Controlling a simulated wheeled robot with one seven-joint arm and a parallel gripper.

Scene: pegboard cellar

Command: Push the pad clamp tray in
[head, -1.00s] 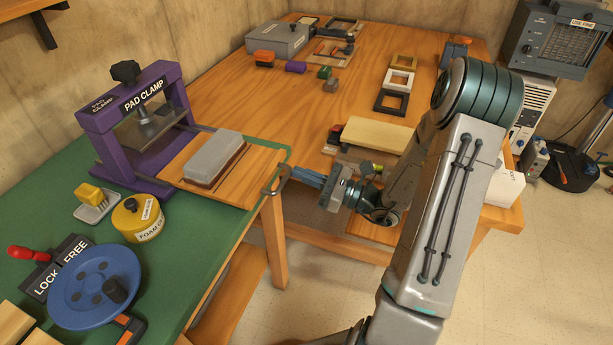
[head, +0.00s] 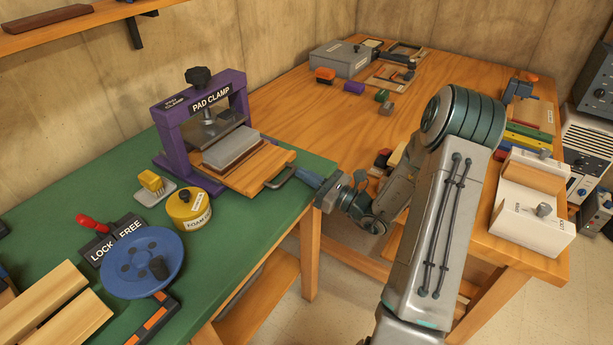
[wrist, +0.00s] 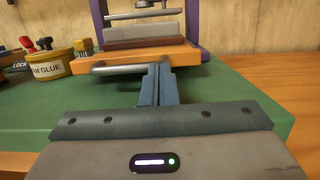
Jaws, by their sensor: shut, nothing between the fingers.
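The purple pad clamp (head: 170,140) stands on the green bench top. Its wooden tray (head: 272,162) sticks out toward the right front, with a grey block on a brown base (head: 232,147) on it, partly under the clamp's frame. A metal handle (head: 283,178) is on the tray's front edge; it also shows in the wrist view (wrist: 112,67). My gripper (head: 302,173) is shut and empty, its tips at the tray's front beside the handle. In the wrist view the closed fingers (wrist: 158,72) point at the tray front (wrist: 185,55); whether they touch it I cannot tell.
A yellow foam glue tin (head: 190,208), a yellow brush on a dish (head: 152,185) and a blue handwheel (head: 140,262) stand left of the tray. A wooden table (head: 330,105) with several small things lies behind. The green bench top (head: 240,215) before the tray is clear.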

